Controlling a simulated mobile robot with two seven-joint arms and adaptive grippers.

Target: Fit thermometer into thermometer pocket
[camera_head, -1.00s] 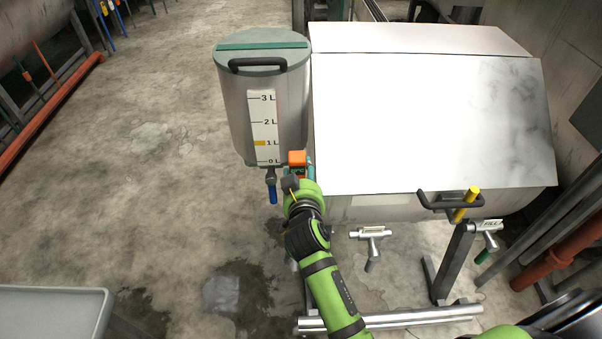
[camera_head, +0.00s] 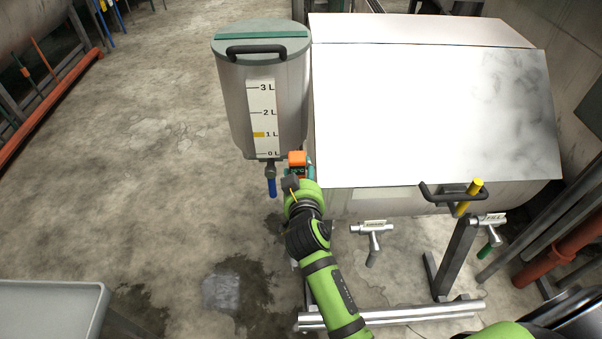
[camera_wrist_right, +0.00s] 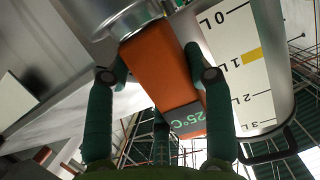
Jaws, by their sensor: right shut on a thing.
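The thermometer is an orange block (camera_head: 297,158) with a dark display; in the right wrist view the thermometer (camera_wrist_right: 160,68) shows a display reading 25°C. The thermometer's far end is close to a round metal fitting (camera_wrist_right: 122,16). Whether that fitting is the thermometer pocket, and whether the probe is in it, I cannot tell; the probe is hidden. My left gripper is not in view.
The grey tank (camera_head: 235,105) with its litre scale and blue-handled tap (camera_head: 271,186) stands just left of the gripper. The drum with a white lid (camera_head: 430,110) is to the right. Valves (camera_head: 373,229) are below it.

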